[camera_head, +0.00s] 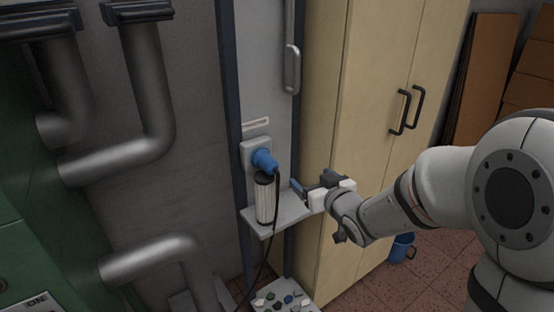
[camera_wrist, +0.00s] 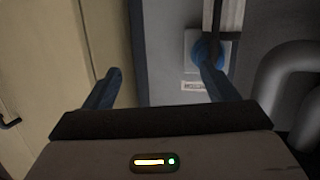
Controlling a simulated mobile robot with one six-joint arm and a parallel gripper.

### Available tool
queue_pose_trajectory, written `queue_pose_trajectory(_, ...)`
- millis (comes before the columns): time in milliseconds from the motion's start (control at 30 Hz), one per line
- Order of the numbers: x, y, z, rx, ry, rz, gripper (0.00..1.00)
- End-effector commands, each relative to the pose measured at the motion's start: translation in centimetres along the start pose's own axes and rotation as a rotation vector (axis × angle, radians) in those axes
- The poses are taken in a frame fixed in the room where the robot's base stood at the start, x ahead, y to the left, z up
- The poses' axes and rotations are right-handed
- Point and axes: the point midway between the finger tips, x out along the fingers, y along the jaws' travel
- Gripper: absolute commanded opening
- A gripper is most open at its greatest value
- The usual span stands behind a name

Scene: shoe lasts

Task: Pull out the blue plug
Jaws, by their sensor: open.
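The blue plug (camera_head: 265,161) sits in a pale wall socket (camera_head: 249,150) on a narrow grey panel, with a dark cable hanging from it. In the wrist view the plug (camera_wrist: 206,50) shows at the upper right, partly hidden behind one finger. My gripper (camera_head: 307,187) is open and empty, to the right of and a little below the plug in the head view. In the wrist view my gripper's fingers (camera_wrist: 160,82) are spread wide, with the plug in line with the right finger rather than midway between them. Contact with the plug cannot be told.
A small shelf (camera_head: 285,219) below the socket bears a ribbed pale cylinder (camera_head: 264,199), close under the plug. A beige cabinet (camera_head: 365,80) stands right, grey pipes (camera_head: 140,150) left. A control box (camera_head: 283,297) is below, a blue bucket (camera_head: 402,248) on the floor.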

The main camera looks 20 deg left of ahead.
Motion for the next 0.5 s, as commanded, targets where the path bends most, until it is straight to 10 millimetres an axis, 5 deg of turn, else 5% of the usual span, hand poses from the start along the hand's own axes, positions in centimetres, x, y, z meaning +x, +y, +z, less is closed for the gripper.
queue_pose_trajectory(200, 2.3, -5.1, -0.5, 0.014, 0.176, -0.175, 0.8)
queue_pose_trajectory(500, 2.4, -6.1, -0.8, 0.021, 0.215, -0.212, 0.8)
